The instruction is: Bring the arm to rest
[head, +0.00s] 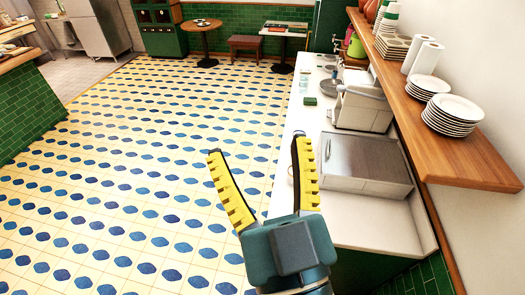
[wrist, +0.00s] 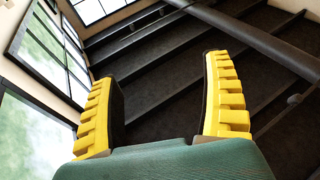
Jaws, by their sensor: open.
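My gripper (head: 262,165) is at the lower middle of the head view, with its two yellow fingers spread apart and nothing between them. It is raised, and in the picture it overlaps the tiled floor and the left edge of the white counter (head: 297,122). In the wrist view my gripper (wrist: 163,85) is also open and empty. Behind its fingers there are dark ceiling beams and windows (wrist: 35,140), so the wrist camera faces upward.
On the counter stand a steel box-like appliance (head: 368,160) and a machine (head: 362,106) behind it. A wooden shelf (head: 470,150) with stacked plates (head: 452,115) and paper rolls (head: 425,60) runs along the right wall. The patterned floor (head: 130,170) to the left is clear.

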